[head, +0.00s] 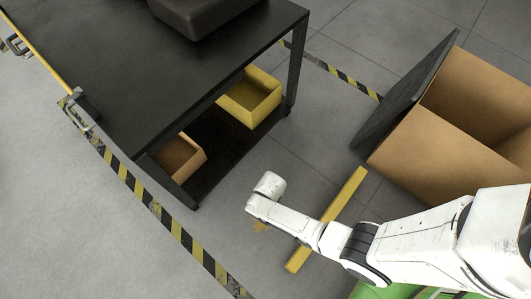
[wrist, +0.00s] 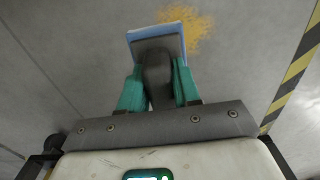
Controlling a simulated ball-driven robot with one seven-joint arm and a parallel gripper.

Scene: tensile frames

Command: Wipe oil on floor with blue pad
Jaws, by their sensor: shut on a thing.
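The blue pad (wrist: 157,31) sits on a dark handle just beyond my fingertips in the wrist view. My gripper (wrist: 158,68) has teal fingers, one on each side of the handle, and is shut on it. The oil (wrist: 197,28) is a speckled yellow-orange patch on the grey floor, beside and partly behind the pad. I cannot tell whether the pad touches the floor. In the head view the oil (head: 259,227) shows as a small patch by my white wrist, which hides part of it. My fingers and the pad are hidden there.
A black table (head: 150,75) stands at upper left, with a yellow bin (head: 262,112) and a cardboard box (head: 178,160) on its lower shelf. A yellow bar (head: 345,195) lies under my arm. A large open carton (head: 425,150) stands right. Striped tape (head: 165,218) crosses the floor.

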